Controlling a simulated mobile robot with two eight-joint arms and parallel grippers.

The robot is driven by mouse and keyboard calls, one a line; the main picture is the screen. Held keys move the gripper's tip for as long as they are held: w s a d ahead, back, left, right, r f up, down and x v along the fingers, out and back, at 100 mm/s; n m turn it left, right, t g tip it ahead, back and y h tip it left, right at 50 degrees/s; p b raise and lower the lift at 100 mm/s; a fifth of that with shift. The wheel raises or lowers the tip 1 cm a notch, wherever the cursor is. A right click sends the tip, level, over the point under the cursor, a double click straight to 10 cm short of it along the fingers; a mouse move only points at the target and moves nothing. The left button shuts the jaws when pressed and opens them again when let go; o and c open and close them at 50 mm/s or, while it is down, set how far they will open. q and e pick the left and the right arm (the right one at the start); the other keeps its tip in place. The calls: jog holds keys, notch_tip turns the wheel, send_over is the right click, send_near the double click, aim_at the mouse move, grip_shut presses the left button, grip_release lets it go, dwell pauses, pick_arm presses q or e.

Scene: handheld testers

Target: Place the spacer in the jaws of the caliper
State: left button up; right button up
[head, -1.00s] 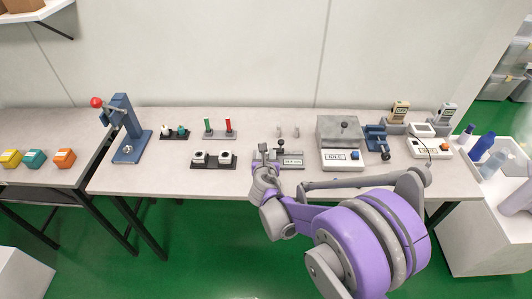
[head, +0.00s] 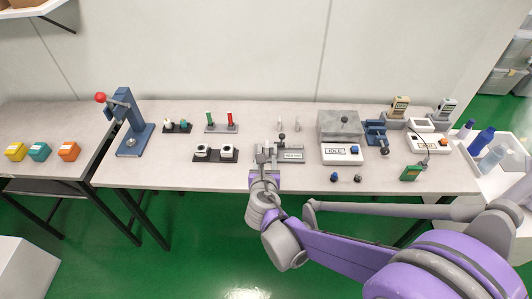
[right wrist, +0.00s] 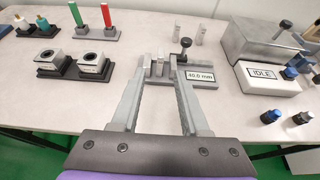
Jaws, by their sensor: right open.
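The caliper (head: 291,155) is a grey bench gauge with a black-knobbed post and a label reading 40.0 mm. It also shows in the right wrist view (right wrist: 203,76). Two small pale grey cylinders, likely spacers, stand behind it: one at left (right wrist: 167,32) and one at right (right wrist: 200,35). My right gripper (right wrist: 160,66) is open, with its fingertips at the left end of the caliper. Small upright grey blocks show between the fingers; I cannot tell whether one is a spacer. In the head view the gripper (head: 263,157) partly covers that end. My left gripper is out of view.
An IDLE tester (head: 341,154) stands at right. Two small capped plugs (head: 334,177) and a green board (head: 411,173) lie near the front edge.

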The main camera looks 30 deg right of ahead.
jog(key=s+a+f+m+g+y, duration=0.2)
jog(key=s+a+m+g+y, duration=0.1)
jog(key=s+m, duration=0.8)
jog(key=s+a+f+m+g+y, duration=0.2)
jog(key=s+a+m, duration=0.4)
jog(key=s+m, duration=0.5)
jog(key=m+g+y, duration=0.1)
jog(key=m+y, duration=0.1)
jog(key=m, duration=0.5)
jog(key=shift+a+f+m+g, duration=0.15)
jog(key=shift+a+m+g, duration=0.15)
jog(key=shift+g, duration=0.1)
